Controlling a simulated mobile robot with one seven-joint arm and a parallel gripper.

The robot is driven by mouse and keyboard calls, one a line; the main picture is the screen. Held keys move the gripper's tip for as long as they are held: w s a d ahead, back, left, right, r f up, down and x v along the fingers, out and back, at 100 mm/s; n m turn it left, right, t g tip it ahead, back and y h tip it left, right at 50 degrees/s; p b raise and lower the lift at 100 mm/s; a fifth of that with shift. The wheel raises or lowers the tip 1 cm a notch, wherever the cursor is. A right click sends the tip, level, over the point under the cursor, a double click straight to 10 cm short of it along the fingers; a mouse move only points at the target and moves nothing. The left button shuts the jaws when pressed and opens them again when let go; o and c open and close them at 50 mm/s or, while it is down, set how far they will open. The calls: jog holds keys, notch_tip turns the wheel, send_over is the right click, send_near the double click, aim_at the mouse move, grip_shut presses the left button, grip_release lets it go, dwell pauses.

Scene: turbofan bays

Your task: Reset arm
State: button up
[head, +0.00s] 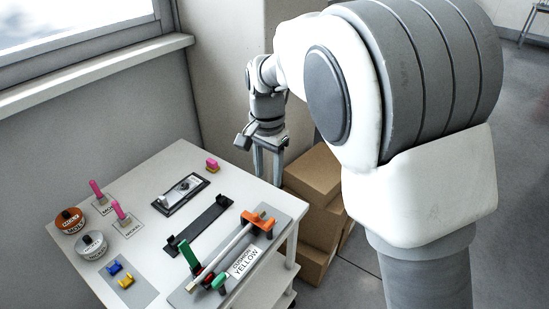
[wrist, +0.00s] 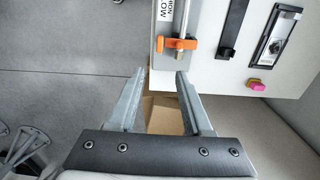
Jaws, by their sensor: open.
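My gripper (head: 268,150) hangs beyond the far right corner of the white table (head: 184,153) in the head view, fingers pointing down. In the wrist view my gripper (wrist: 159,82) shows two grey fingers spread apart with nothing between them. The fingertips are beside the table's edge, close to an orange clamp (wrist: 179,44) but apart from it. My arm fills the right of the head view.
On the table are a grey board with a rod, orange clamp (head: 258,222) and YELLOW label (head: 245,262), a black bar (head: 199,225), a black-framed plate (head: 181,194), pink pieces and round tins (head: 91,245). Cardboard boxes (head: 312,180) stand on the floor beside the table.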

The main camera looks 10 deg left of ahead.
jog(key=s+d+r+n+t, duration=0.1)
jog(key=s+d+r, duration=0.3)
jog(key=d, duration=0.3)
jog(key=s+d+r+n+t+y, duration=0.1)
jog(key=s+d+r, duration=0.25)
jog(key=d, duration=0.35)
jog(key=s+d+r+n+t, duration=0.1)
jog(key=s+d+r+t, duration=0.15)
jog(key=d+r, duration=0.35)
jog(key=s+d+f+n+t+h, duration=0.1)
jog(key=s+d+f, duration=0.1)
jog(key=s+d, duration=0.5)
jog(key=shift+s+f+n, duration=0.3)
jog(key=shift+s+f, duration=0.05)
jog(key=shift+s, duration=0.8)
